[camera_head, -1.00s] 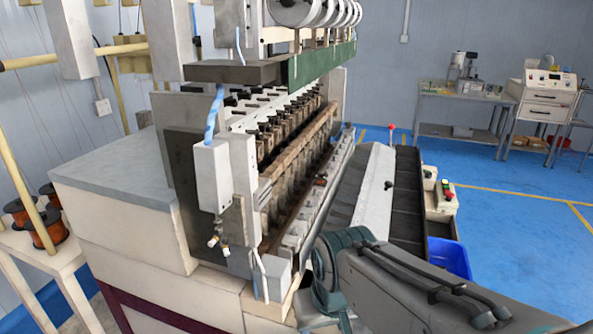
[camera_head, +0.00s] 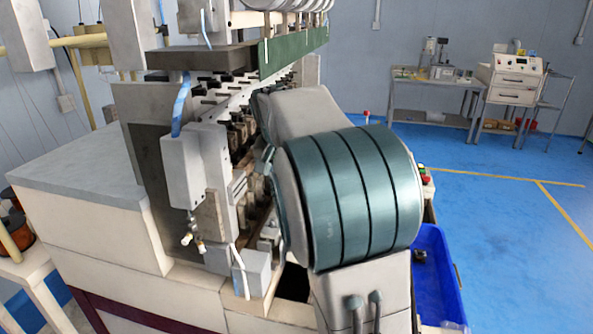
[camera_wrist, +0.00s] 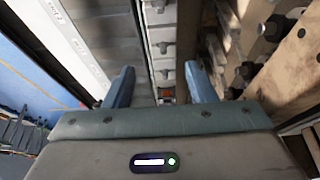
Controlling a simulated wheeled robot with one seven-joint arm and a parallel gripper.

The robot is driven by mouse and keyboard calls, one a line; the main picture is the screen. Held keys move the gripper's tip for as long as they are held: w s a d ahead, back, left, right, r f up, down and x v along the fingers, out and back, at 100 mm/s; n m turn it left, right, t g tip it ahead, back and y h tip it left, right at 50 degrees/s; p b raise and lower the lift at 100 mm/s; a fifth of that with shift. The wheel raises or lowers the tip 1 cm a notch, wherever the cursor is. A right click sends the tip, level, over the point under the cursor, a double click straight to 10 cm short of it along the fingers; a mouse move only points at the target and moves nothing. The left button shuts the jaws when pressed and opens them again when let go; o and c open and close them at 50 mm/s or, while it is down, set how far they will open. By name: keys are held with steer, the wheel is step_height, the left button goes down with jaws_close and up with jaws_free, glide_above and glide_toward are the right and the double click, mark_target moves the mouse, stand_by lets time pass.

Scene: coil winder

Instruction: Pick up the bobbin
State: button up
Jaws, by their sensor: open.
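In the wrist view my gripper (camera_wrist: 162,84) is open, its two blue-grey fingers apart and nothing seen clamped between them. A small orange-brown and dark part (camera_wrist: 167,94), perhaps the bobbin, shows between the fingers on a pale metal strip. It is too small to identify surely, and I cannot tell how far below the fingers it is. In the head view my large arm joint covers the gripper and much of the machine's front rail.
The coil winder (camera_head: 190,170) stands close to my arm, with rows of dark fittings (camera_wrist: 240,75) right of the fingers. A blue bin (camera_head: 440,275) with a small dark item (camera_head: 420,257) stands right of my arm. Copper-wound spools (camera_head: 17,232) sit far left. Blue floor is clear at right.

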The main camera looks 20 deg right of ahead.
steer(key=w+d+p, duration=0.1)
steer(key=w+d, duration=0.1)
steer(key=w, duration=0.1)
steer(key=w+d+p, duration=0.1)
steer(key=w+d, duration=0.1)
steer(key=w, duration=0.1)
steer(key=w+d+p, duration=0.1)
steer(key=w+d, duration=0.1)
steer(key=w, duration=0.2)
steer(key=shift+d, duration=0.4)
steer(key=x, duration=0.5)
steer(key=shift+p, duration=0.3)
steer(key=c, duration=0.8)
